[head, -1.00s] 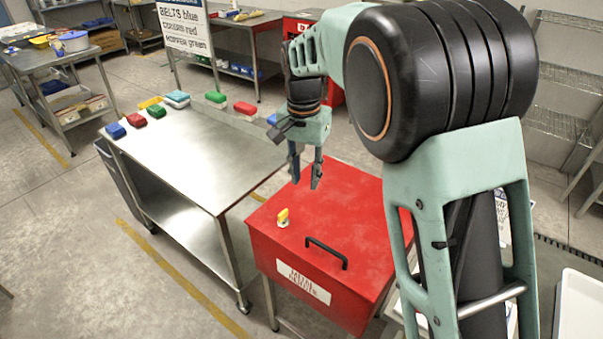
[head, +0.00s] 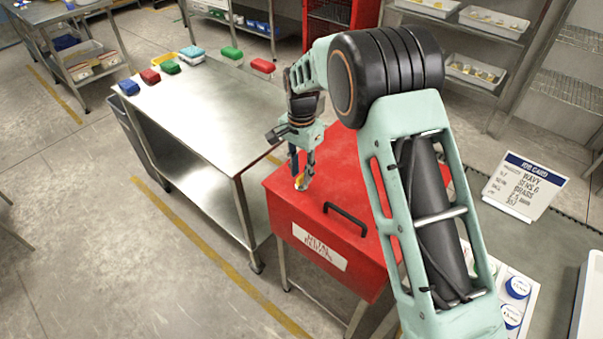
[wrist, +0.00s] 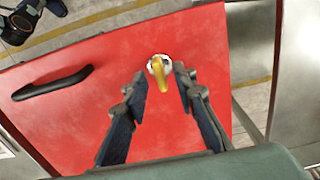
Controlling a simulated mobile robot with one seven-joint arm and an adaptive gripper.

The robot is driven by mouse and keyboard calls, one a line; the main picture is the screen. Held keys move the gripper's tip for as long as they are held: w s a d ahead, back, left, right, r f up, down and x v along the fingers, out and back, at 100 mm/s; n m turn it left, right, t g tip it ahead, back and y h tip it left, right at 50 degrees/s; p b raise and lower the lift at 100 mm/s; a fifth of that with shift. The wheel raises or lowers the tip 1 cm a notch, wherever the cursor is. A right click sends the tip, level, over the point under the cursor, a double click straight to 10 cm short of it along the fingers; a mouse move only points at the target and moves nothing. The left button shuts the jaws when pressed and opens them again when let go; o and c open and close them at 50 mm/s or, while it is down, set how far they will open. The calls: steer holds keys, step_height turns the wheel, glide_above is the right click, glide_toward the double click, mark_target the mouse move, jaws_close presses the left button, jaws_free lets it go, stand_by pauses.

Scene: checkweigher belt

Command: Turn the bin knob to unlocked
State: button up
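The bin knob is a small yellow lever on a pale round base. It shows in the wrist view (wrist: 160,73) and, partly covered by the fingers, in the head view (head: 299,184). It sits on the lid of the red bin (head: 345,165), near its left edge in the head view. In the wrist view the lever points toward the lower part of the picture, slightly tilted. My gripper (wrist: 160,76) is open above the lid, one finger on each side of the knob, with red lid showing between. The knob's lock markings cannot be read.
A black handle (head: 346,217) stands up from the lid beside the knob. A steel table (head: 205,110) with several coloured blocks along its far edge is left of the bin. A job card (head: 524,186) and white trays are at the right.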

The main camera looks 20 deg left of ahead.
steer(key=shift+f, duration=0.75)
jaws_close()
